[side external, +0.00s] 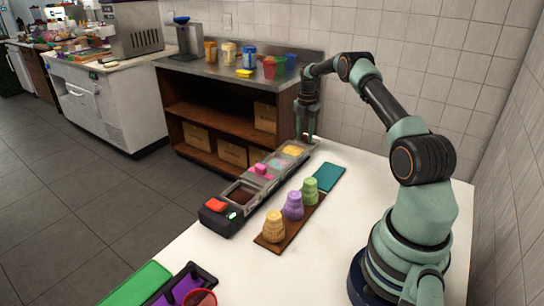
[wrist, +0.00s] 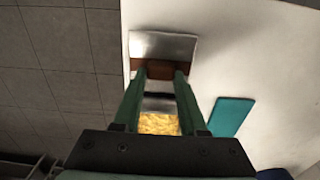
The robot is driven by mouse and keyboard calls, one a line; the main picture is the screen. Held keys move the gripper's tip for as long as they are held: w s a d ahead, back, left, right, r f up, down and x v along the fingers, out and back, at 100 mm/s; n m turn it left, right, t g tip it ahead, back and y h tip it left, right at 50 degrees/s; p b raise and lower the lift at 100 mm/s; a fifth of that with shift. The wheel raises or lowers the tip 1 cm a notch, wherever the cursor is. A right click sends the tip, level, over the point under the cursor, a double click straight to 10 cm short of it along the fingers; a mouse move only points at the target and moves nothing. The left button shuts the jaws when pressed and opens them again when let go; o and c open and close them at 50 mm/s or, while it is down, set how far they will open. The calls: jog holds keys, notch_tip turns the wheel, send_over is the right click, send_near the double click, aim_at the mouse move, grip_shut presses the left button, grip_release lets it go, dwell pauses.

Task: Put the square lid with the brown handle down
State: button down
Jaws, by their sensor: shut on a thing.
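The square lid (wrist: 163,46) is shiny grey metal with a brown handle (wrist: 160,69), seen in the wrist view. My gripper (wrist: 160,74) is shut on the brown handle, one green finger at each end. In the side view my gripper (side external: 306,134) points down at the far end of the topping station (side external: 262,186), past the yellow topping (side external: 292,150). The yellow topping also shows open in the wrist view (wrist: 160,124), nearer the wrist than the lid. The lid is mostly hidden in the side view, and I cannot tell whether it touches anything below.
The station also holds pink (side external: 262,170) and dark brown (side external: 239,194) toppings. A wooden board (side external: 278,236) with three cups stands beside it. A teal slab (side external: 322,177) lies to the right of the station. The white counter (side external: 345,205) is clear near my arm.

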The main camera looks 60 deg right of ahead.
jog(key=shift+f, duration=0.25)
jog(key=shift+f, duration=0.15)
jog(key=shift+c, duration=2.3)
grip_release()
